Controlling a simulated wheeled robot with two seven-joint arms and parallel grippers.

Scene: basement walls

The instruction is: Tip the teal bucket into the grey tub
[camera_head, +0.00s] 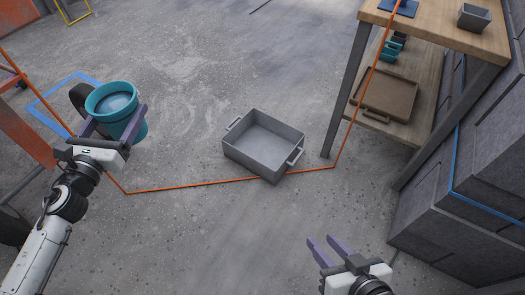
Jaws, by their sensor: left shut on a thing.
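The teal bucket (138,128) is at the left, held upright or nearly so above the floor. Its open top faces my camera and its inside looks pale blue-grey; I cannot tell what it holds. My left gripper (112,126) is shut on the bucket, with purple fingers on either side of it. The grey tub (285,169) stands on the floor near the middle, with a handle at each end, and looks empty. The bucket is to the left of the tub and apart from it. My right gripper (326,252) is open and empty at the lower right, nearer than the tub.
A wooden workbench (440,28) stands at the upper right, with a brown tray (385,95) on its lower shelf and a small grey bin (474,17) on top. Grey blocks line the right side. An orange line crosses the scene. The floor between bucket and tub is clear.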

